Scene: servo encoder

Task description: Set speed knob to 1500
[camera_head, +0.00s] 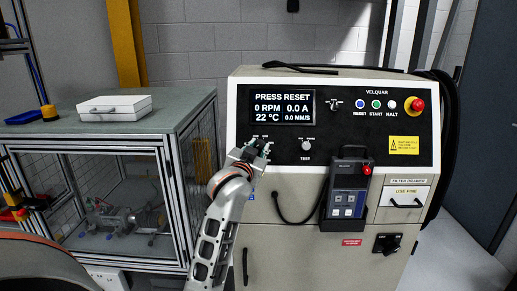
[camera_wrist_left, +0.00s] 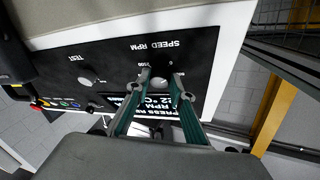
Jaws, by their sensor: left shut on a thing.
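My left gripper (camera_head: 260,146) is at the left part of the cabinet's black panel, below the display (camera_head: 282,107). In the left wrist view its two green-grey fingers (camera_wrist_left: 160,74) point at the dial under the upside-down "SPEED RPM" label (camera_wrist_left: 153,45). The fingertips are shut on the speed knob, which they mostly hide. The display reads "PRESS RESET", 0 RPM, 0.0 A, 22 °C and 0.0 MM/S. My right gripper is in neither view.
The TEST knob (camera_head: 306,145) is right of my gripper. RESET (camera_head: 361,104), START (camera_head: 376,104), HALT (camera_head: 392,104) and a red emergency stop (camera_head: 416,105) are farther right. A corded pendant (camera_head: 345,200) hangs in front. A caged bench with a white case (camera_head: 114,106) stands left.

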